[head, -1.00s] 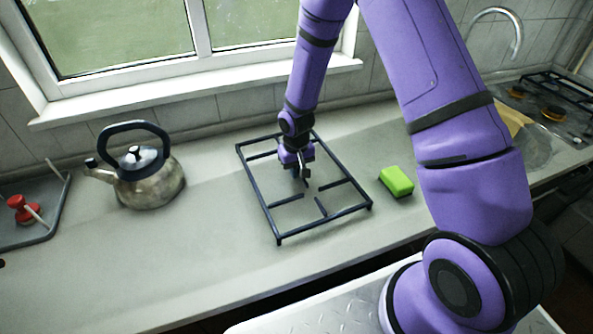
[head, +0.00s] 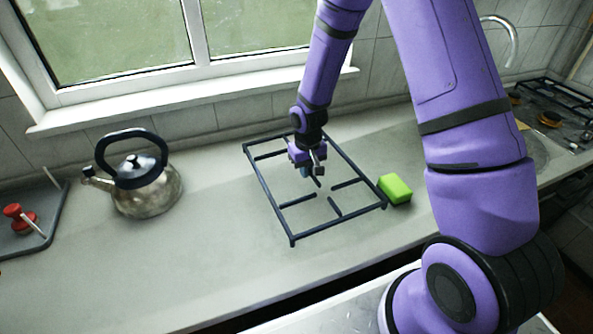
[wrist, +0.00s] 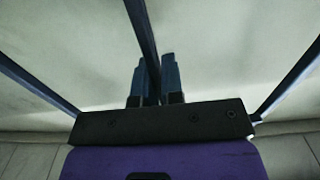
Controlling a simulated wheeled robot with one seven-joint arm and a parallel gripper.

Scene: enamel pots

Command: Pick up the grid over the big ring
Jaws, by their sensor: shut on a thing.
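The grid (head: 267,186) is a dark blue-black rectangular frame with short bars pointing inward. In the head view it is over the grey counter in the middle, close to level; I cannot tell how high it is above the counter. My gripper (head: 312,172) reaches down at the grid's far part. In the wrist view its two blue fingers (wrist: 155,82) are shut on a dark bar of the grid (wrist: 143,32), one on each side. No big ring shows under the grid.
A steel kettle (head: 146,190) stands to the left. A green sponge (head: 395,189) lies close to the grid's right corner. A grey tray (head: 45,236) with a red item is at far left. A hob (head: 560,112) is at far right. The front left counter is clear.

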